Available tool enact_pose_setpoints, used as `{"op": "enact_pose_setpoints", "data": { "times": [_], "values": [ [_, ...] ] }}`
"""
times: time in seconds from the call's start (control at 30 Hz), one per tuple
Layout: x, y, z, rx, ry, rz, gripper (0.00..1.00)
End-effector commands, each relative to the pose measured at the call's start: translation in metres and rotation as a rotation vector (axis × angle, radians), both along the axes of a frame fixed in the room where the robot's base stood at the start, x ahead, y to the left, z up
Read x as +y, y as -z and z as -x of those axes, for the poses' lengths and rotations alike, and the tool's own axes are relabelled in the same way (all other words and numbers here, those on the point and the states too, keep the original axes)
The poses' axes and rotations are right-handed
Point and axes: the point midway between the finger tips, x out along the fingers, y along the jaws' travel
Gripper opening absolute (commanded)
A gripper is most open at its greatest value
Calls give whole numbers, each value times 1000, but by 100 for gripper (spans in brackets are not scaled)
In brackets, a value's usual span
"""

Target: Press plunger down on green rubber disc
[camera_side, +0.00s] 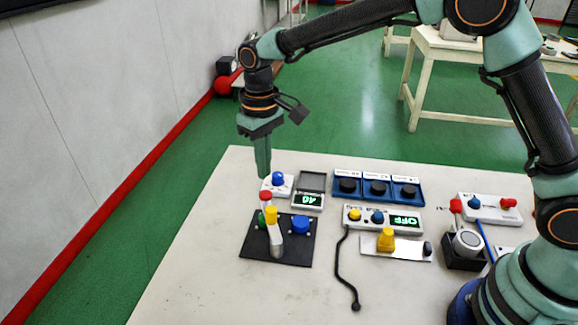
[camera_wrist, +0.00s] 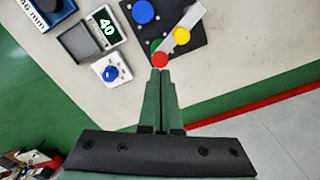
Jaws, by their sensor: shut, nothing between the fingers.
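A red-topped piece (camera_side: 265,196), perhaps the plunger, stands at the plate's far left, by the green disc. In the wrist view the red top (camera_wrist: 160,60) partly covers the green disc (camera_wrist: 157,45). My gripper (camera_side: 263,173) is shut and empty, pointing down above the red top in the side view. In the wrist view its fingertips (camera_wrist: 160,74) appear just below the red top; contact cannot be told.
A white box with a blue knob (camera_side: 278,179) and a scale reading 40 (camera_side: 308,200) stand close behind the plate. A blue three-knob unit (camera_side: 376,187), a panel reading OFF (camera_side: 383,219) and a black cable (camera_side: 340,270) lie to the right. The table's front left is clear.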

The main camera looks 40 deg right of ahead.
Motion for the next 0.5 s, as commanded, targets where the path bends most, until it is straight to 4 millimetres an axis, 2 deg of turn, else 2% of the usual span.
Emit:
{"op": "enact_pose_setpoints", "data": {
  "times": [0.5],
  "values": [
    [0, -38, 0, -1, 0, 0, 0]
  ]
}}
